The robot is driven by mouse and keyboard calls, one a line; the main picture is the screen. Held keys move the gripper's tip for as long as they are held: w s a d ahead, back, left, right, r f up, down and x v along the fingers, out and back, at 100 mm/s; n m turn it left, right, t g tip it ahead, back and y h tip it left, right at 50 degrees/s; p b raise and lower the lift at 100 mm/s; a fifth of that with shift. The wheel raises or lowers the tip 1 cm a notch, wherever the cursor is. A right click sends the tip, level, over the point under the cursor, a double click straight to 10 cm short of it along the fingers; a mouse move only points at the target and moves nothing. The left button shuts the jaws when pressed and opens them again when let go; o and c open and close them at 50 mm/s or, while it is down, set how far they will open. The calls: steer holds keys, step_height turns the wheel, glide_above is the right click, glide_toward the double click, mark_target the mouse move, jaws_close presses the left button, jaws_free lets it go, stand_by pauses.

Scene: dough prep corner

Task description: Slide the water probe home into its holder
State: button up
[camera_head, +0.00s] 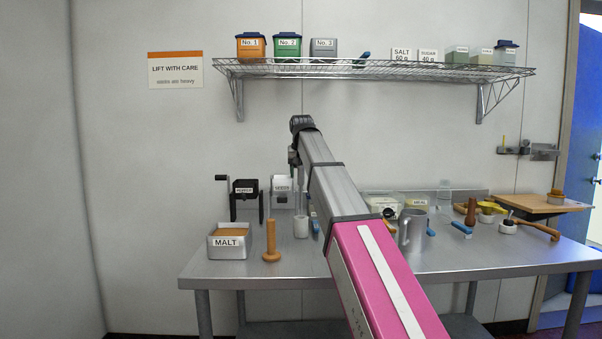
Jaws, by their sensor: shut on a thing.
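My gripper (294,158) hangs at the far end of my arm, small in the view and partly hidden by the arm's end. It is shut on the water probe (301,192), a slim grey upright rod below the jaws. A small white cylinder (301,228), which looks like the probe's holder, stands on the steel table directly below the rod in the picture. The rod's lower end meets the cylinder's top in this view. I cannot tell whether the tip is inside it, just above it or behind it.
A MALT tin (230,242) and a wooden peg-like tool (271,242) stand left of the cylinder on the table (330,262). A dark hand-cranked mill (246,200) and a white labelled box (284,190) are behind. A metal jug (411,229) stands right of my arm.

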mark_target(301, 189)
steer(key=shift+f, duration=4.1)
stand_by(0.4)
steer(key=o, duration=1.3)
steer(key=shift+v, duration=3.95)
steer(key=shift+s, duration=0.15)
